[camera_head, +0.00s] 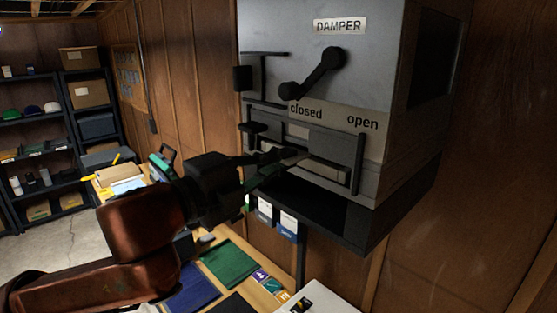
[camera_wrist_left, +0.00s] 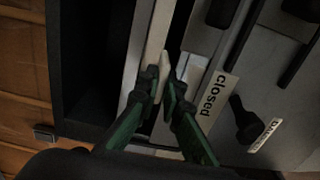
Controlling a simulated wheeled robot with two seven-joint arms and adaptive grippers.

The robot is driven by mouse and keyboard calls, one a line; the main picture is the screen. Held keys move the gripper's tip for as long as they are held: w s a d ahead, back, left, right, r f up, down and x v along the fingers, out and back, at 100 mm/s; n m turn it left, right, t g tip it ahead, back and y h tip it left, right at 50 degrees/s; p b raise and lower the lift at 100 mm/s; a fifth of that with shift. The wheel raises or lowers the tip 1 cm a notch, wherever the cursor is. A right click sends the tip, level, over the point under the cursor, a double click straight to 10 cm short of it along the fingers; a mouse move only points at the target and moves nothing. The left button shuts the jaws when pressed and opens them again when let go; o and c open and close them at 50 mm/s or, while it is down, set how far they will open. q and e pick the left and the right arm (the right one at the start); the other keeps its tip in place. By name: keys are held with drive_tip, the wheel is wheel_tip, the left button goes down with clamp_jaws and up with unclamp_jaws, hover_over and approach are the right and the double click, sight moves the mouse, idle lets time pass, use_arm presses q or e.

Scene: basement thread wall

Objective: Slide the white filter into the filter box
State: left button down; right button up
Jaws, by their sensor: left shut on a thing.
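The filter box (camera_head: 330,85) is a grey metal cabinet with a damper lever, labels reading closed and open, and a low slot area framed in black. My left gripper (camera_head: 287,158) reaches it from the left, in front of the slot area below the word closed. Its dark green fingers (camera_wrist_left: 167,88) are shut on a thin pale piece that I take for the white filter (camera_wrist_left: 157,45). Only a narrow edge of the filter shows; its far extent is hidden. A small light part shows at the fingertips in the head view. My right gripper is not in view.
A black shelf (camera_head: 340,215) juts out under the box. A bench below carries a green mat (camera_head: 230,262) and a blue mat (camera_head: 193,288). Shelving (camera_head: 92,125) stands at the far left. The wooden wall is close on the right.

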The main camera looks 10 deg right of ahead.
use_arm(q)
drive_tip(key=shift+w+d, duration=0.15)
drive_tip(key=shift+d, duration=0.05)
drive_tip(key=c, duration=2)
unclamp_jaws()
